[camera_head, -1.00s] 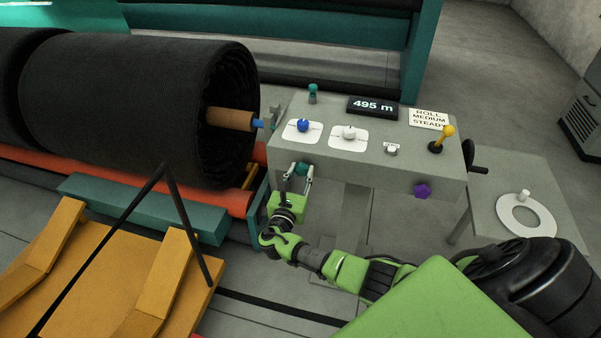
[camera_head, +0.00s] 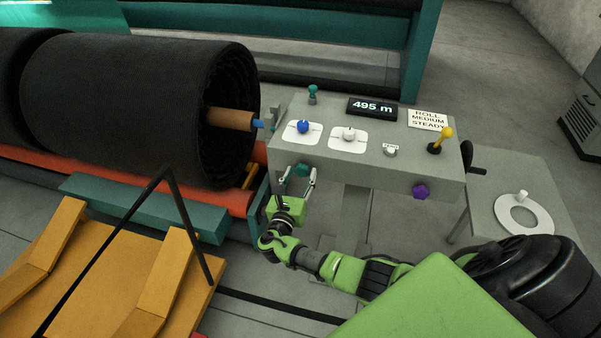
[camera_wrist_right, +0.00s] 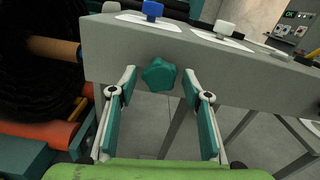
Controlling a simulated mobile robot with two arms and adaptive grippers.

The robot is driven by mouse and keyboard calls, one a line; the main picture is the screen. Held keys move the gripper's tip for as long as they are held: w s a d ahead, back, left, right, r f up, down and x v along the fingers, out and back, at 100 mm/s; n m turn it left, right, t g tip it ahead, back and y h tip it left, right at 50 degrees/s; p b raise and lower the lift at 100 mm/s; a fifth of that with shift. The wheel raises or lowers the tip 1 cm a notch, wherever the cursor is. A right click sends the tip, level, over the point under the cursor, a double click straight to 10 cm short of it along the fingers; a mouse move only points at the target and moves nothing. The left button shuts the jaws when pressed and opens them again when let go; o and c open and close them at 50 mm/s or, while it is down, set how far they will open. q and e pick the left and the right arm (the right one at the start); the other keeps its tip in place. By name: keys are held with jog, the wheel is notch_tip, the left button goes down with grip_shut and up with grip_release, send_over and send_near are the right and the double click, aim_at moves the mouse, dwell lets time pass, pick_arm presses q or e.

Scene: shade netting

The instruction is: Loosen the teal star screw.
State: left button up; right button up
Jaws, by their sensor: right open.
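The teal star screw (camera_head: 301,170) sits on the front face of the grey control console (camera_head: 400,172), near its left end. In the right wrist view the teal star screw (camera_wrist_right: 159,75) shows whole, a lobed knob centred ahead of the jaws. My right gripper (camera_head: 301,178) is open. Its two fingers stand to the left and right of the screw, apart from it, as the right wrist view (camera_wrist_right: 160,88) shows. My left gripper is not in view.
The console top carries a blue knob (camera_head: 303,126), a white knob (camera_head: 349,133), a yellow lever (camera_head: 441,139) and a display reading 495 m (camera_head: 372,107). A purple star screw (camera_head: 421,191) is on the front, right. A dark netting roll (camera_head: 130,110) stands left.

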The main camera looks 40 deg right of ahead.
aim_at(301, 173)
jog(key=shift+p+v, duration=0.8)
jog(key=shift+v, duration=1.35)
jog(key=o, duration=0.5)
jog(key=shift+o, duration=0.2)
